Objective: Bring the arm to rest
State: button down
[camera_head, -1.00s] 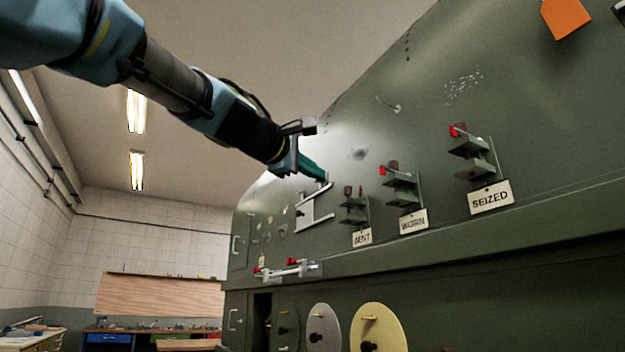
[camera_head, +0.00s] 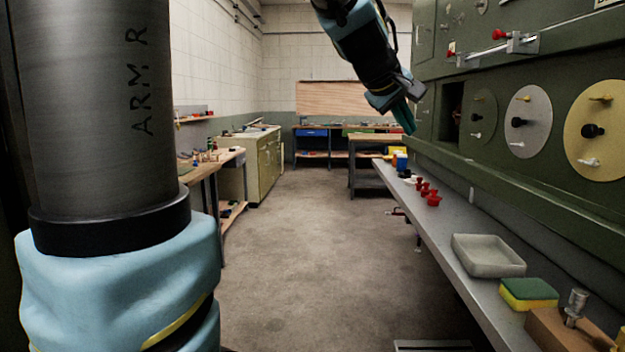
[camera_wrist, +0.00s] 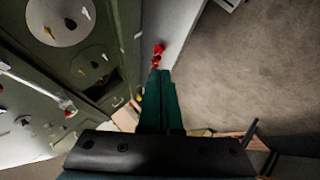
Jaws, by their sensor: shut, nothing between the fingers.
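My gripper (camera_head: 404,113) hangs at the upper middle of the head view, pointing down and to the right. Its green fingers are together with nothing between them. It is in the air just left of the green fuselage panel (camera_head: 465,165) and above the far part of the grey shelf (camera_head: 440,215). In the wrist view the closed fingers (camera_wrist: 162,75) point toward red knobs (camera_wrist: 157,52) on the shelf below. My arm's large dark link fills the left of the head view.
On the shelf are red knobs (camera_head: 428,193), a grey tray (camera_head: 487,255), a sponge (camera_head: 528,292) and a wooden block (camera_head: 565,330). Round plates (camera_head: 528,121) line the panel. Workbenches (camera_head: 330,135) stand at the back and left. The floor (camera_head: 290,235) between is clear.

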jog(key=s+a+f+m+g+y, duration=0.15)
jog(key=a+f+y, duration=0.25)
jog(key=a+f, duration=1)
jog(key=s+a+f+m+g+y, duration=0.2)
jog(key=s+a+f+g+y, duration=0.1)
jog(key=s+a+f, duration=0.8)
notch_tip(320, 180, down, 5)
jog(key=shift+s+a+r+m+g, duration=0.15)
jog(key=shift+s+a+m+g, duration=0.25)
jog(key=shift+g, duration=0.25)
